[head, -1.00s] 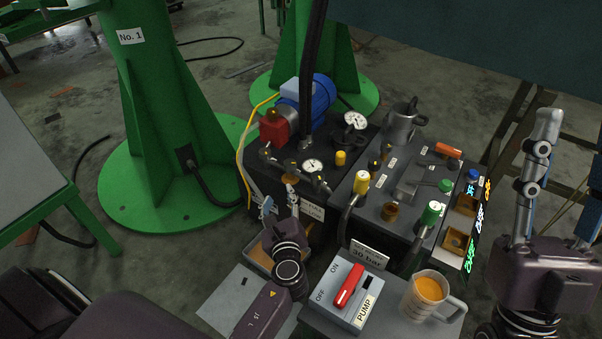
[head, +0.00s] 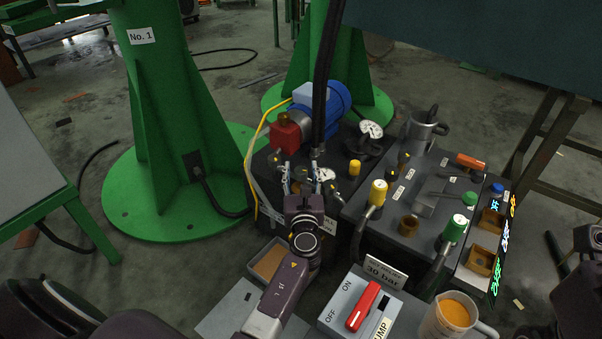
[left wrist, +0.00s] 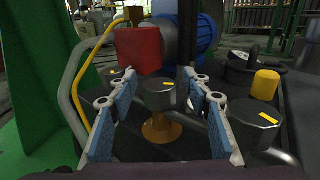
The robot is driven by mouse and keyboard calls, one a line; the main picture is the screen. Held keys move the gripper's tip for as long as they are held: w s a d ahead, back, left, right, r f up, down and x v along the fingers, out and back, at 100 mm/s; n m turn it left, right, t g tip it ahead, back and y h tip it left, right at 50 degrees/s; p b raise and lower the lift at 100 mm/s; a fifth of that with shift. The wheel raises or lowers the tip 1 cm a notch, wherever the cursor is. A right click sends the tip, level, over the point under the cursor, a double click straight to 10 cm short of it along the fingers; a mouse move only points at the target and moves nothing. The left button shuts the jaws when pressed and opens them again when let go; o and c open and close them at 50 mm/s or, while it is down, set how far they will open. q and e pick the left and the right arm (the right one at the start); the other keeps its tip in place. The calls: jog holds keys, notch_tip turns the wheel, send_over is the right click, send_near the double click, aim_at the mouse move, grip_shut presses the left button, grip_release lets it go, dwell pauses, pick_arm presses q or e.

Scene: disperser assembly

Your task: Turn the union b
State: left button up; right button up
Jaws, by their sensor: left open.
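My left gripper (head: 303,178) reaches over the dark block near the blue motor, fingers pointing away. A second grey fitting (left wrist: 256,128) with a yellow mark stands to the right, outside the fingers. I cannot read which union is b.
A red box (head: 285,132) and blue motor (head: 325,97) stand behind the fingers. A yellow cable (head: 250,155) runs at the left. The pump switch (head: 363,306), a jug of orange liquid (head: 450,316) and yellow (head: 377,193) and green-topped (head: 455,228) fittings lie to the right.

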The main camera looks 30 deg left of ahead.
pick_arm(q)
jog(key=shift+c, duration=0.4)
jog(key=c, duration=1.1)
